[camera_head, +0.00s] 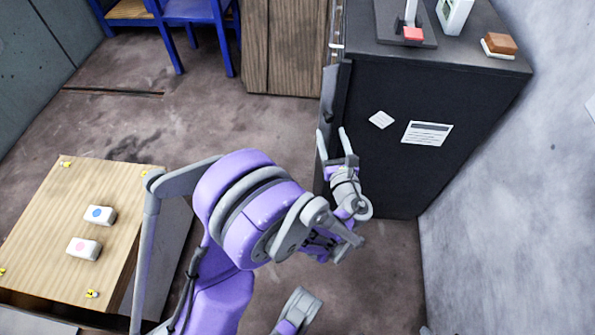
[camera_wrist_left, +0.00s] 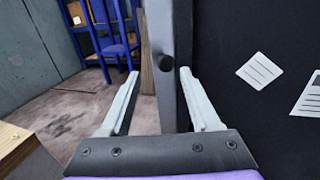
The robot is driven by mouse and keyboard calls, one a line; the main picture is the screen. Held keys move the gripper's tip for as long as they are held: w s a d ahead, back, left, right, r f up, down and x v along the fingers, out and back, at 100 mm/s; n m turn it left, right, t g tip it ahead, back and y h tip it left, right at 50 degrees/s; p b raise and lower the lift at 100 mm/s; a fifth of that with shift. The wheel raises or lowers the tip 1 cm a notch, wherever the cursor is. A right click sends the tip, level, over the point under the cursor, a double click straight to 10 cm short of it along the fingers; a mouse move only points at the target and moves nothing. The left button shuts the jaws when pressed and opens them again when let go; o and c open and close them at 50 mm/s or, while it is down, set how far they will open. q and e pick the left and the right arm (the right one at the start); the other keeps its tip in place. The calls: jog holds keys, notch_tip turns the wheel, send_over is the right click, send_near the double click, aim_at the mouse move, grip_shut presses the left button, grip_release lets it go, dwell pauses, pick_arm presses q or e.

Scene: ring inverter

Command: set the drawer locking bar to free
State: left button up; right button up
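The dark cabinet (camera_head: 385,130) stands at the right, its side filling the right of the left wrist view. My left gripper (camera_head: 333,143) is open at this edge. In the left wrist view its fingers (camera_wrist_left: 159,73) lie either side of the bar, with a gap on the left; contact on the right is unclear. The drawer fronts are hidden. My right gripper is not in view.
A wooden table (camera_head: 45,225) at the left holds a blue-dotted button box (camera_head: 100,215) and a pink-dotted one (camera_head: 83,248). Several items sit on the dark cabinet. A wall closes the right.

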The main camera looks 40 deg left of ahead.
pick_arm(q)
jog(key=s+d+r+n+g+h+p, duration=0.3)
jog(key=s+r+n+h+p, duration=0.2)
jog(key=s+r+n+p, duration=0.2)
jog(key=s+d+r+n+g+h+p, duration=0.3)
jog(key=s+r+n+h+p, duration=0.3)
jog(key=s+n+p, duration=0.5)
jog(key=s+r+n+g, duration=0.1)
jog(key=s+r+n, duration=0.1)
jog(key=s+n, duration=0.2)
jog(key=shift+s+d+r+n, duration=0.2)
jog(key=shift+s+d+n, duration=0.05)
jog(key=shift+n, duration=0.15)
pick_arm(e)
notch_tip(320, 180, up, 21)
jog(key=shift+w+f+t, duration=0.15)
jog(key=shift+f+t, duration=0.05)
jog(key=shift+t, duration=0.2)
